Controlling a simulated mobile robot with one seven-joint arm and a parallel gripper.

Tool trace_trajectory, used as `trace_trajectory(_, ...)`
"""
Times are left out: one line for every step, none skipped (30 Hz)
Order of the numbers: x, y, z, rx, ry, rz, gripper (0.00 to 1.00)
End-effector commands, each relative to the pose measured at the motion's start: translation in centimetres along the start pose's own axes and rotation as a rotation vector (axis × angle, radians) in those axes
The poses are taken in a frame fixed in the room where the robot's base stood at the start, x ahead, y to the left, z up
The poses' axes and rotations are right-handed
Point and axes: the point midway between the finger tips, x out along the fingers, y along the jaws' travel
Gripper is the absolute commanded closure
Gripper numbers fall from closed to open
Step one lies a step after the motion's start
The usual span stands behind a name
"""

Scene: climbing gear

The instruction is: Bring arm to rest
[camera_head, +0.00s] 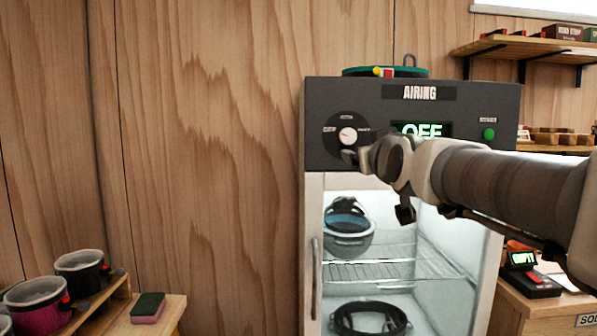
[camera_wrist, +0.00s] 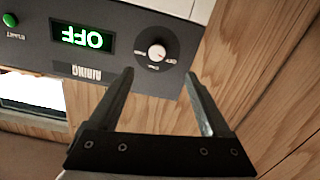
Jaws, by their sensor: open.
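My arm reaches in from the right of the head view, in front of the airing cabinet's (camera_head: 320,95) dark top panel. My gripper (camera_head: 350,155) is near the panel's white dial (camera_head: 347,135), just below it in the head view. In the wrist view my gripper (camera_wrist: 160,85) is open, its two fingers spread and nothing between them. The dial (camera_wrist: 157,52) shows beyond the fingertips, apart from them. The green display (camera_wrist: 87,38) reads OFF; it is partly hidden by my arm in the head view.
The cabinet's glass door is shut, with a blue harness-like item (camera_head: 347,222) and a dark coiled item (camera_head: 370,318) inside. Pots (camera_head: 82,272) stand on a wooden stand at lower left. A shelf (camera_head: 525,47) hangs at upper right. The wall left of the cabinet is clear.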

Motion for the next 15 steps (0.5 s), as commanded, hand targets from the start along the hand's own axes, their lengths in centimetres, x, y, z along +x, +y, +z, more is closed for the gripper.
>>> trace_trajectory(-1.0,-0.3,1.3,0.007,-0.043,-0.012,0.18)
trace_trajectory(-1.7,-0.6,2.4,0.014,-0.078,-0.021,0.18)
trace_trajectory(-3.0,-1.0,4.2,0.025,-0.137,-0.036,0.18)
trace_trajectory(-4.0,-1.3,5.7,0.034,-0.187,-0.047,0.18)
trace_trajectory(-5.3,-1.7,7.5,0.042,-0.243,-0.058,0.18)
trace_trajectory(-7.1,-2.2,9.9,0.056,-0.321,-0.071,0.18)
trace_trajectory(-8.6,-2.5,11.8,0.065,-0.381,-0.080,0.18)
trace_trajectory(-10.0,-2.9,13.6,0.075,-0.438,-0.087,0.18)
trace_trajectory(-12.0,-3.3,15.9,0.086,-0.514,-0.094,0.18)
trace_trajectory(-13.5,-3.6,17.6,0.094,-0.571,-0.098,0.18)
trace_trajectory(-15.1,-3.9,19.4,0.103,-0.628,-0.101,0.18)
trace_trajectory(-17.2,-4.2,21.5,0.113,-0.702,-0.102,0.18)
trace_trajectory(-18.9,-4.4,23.2,0.121,-0.757,-0.101,0.18)
trace_trajectory(-20.5,-4.6,24.8,0.127,-0.813,-0.100,0.18)
trace_trajectory(-22.8,-4.8,26.8,0.137,-0.887,-0.095,0.18)
